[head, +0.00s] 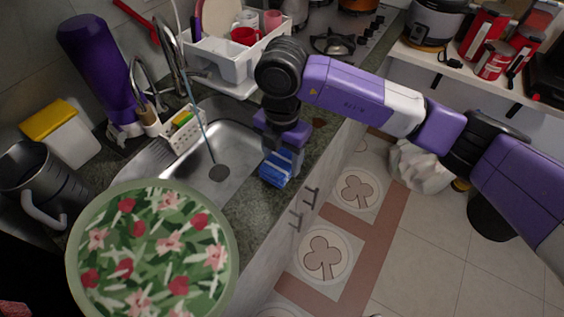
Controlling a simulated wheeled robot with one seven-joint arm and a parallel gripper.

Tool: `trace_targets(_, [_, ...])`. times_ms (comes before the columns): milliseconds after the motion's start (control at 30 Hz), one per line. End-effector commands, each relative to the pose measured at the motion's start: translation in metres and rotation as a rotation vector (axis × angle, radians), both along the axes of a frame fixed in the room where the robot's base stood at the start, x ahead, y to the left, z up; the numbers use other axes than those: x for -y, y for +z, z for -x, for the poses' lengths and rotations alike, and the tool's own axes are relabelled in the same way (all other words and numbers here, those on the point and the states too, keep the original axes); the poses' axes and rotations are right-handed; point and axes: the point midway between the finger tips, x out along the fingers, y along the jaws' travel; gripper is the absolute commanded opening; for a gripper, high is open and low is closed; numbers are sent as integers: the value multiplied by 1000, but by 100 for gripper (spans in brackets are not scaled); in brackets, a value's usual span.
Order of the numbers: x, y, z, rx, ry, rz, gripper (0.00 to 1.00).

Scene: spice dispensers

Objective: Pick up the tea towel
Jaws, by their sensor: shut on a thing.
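A blue tea towel (277,169) with lighter stripes is at the right edge of the sink, above or at the front edge of the counter. My gripper (283,150) points down from the purple arm and is shut on the towel. The fingertips are largely hidden by the gripper body and the cloth. I cannot tell whether the towel still touches the counter.
The metal sink (228,150) has running water. A white dish rack (225,62) with a red mug (245,36) stands behind. A floral round tray (150,255) fills the front left. A purple bottle (95,60) stands at the left. Tiled floor is open at the right.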

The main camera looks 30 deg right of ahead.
Motion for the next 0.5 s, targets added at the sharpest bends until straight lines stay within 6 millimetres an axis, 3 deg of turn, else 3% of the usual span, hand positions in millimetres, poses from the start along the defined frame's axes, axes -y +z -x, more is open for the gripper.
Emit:
trace_targets(167, [0,34,-1,5,3,3,18])
trace_targets(500, [0,127,0,4,5,3,18])
